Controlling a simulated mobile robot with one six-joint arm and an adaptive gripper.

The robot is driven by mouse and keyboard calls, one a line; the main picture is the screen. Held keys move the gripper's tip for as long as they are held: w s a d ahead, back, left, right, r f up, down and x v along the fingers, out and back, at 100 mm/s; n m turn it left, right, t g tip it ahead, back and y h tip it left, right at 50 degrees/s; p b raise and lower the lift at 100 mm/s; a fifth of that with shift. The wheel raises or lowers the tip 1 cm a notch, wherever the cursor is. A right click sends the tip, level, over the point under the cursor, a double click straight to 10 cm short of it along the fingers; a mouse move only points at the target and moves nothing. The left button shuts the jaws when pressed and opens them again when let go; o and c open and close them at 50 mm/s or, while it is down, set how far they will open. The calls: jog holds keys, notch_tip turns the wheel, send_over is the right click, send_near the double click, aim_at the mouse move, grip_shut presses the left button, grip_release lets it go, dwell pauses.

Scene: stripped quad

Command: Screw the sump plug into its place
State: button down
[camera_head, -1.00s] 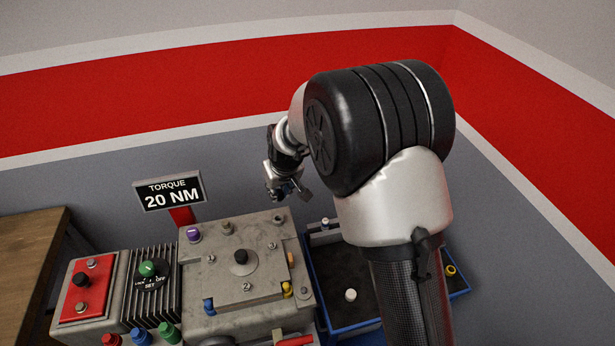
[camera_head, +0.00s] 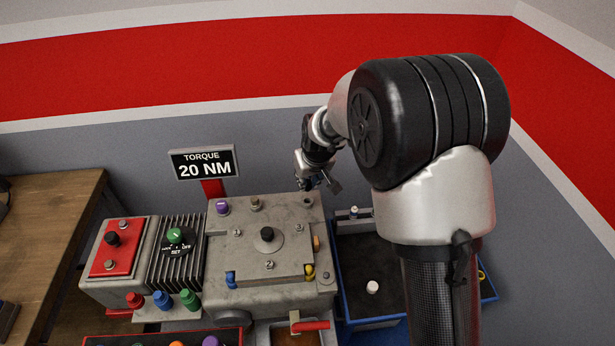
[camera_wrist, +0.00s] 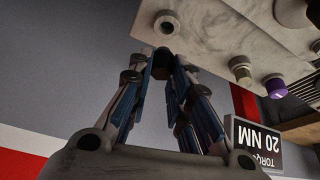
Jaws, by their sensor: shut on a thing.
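My gripper (camera_head: 312,183) is just behind and above the back right corner of the grey block (camera_head: 222,290). In the wrist view my gripper (camera_wrist: 162,70) is shut on a small dark piece, the sump plug (camera_wrist: 161,63), mostly covered by the blue-sided fingers. The block's corner has a round open hole (camera_wrist: 167,24), close to the plug in the wrist view. That hole also shows in the head view (camera_head: 308,200). The plug appears apart from the block. Its threads cannot be made out.
A purple cap (camera_head: 222,208) and a brass fitting (camera_head: 256,203) stand along the block's back edge. The torque sign (camera_head: 204,163) rises behind it. A blue-rimmed tray (camera_head: 376,324) holding a white piece (camera_head: 372,287) is at right. A wooden bench (camera_head: 50,220) is at left.

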aim_at(309, 190)
jog(key=shift+f+b, duration=0.95)
jog(key=shift+f, duration=0.65)
jog(key=shift+f+b, duration=0.15)
jog(key=shift+b, duration=0.25)
dwell(0.7)
jog(key=shift+f, duration=0.35)
jog(key=shift+f+b, duration=0.75)
jog(key=shift+b, duration=0.05)
jog(key=c, duration=1.4)
grip_release()
jog(key=shift+r, duration=0.1)
jog(key=v, duration=1.2)
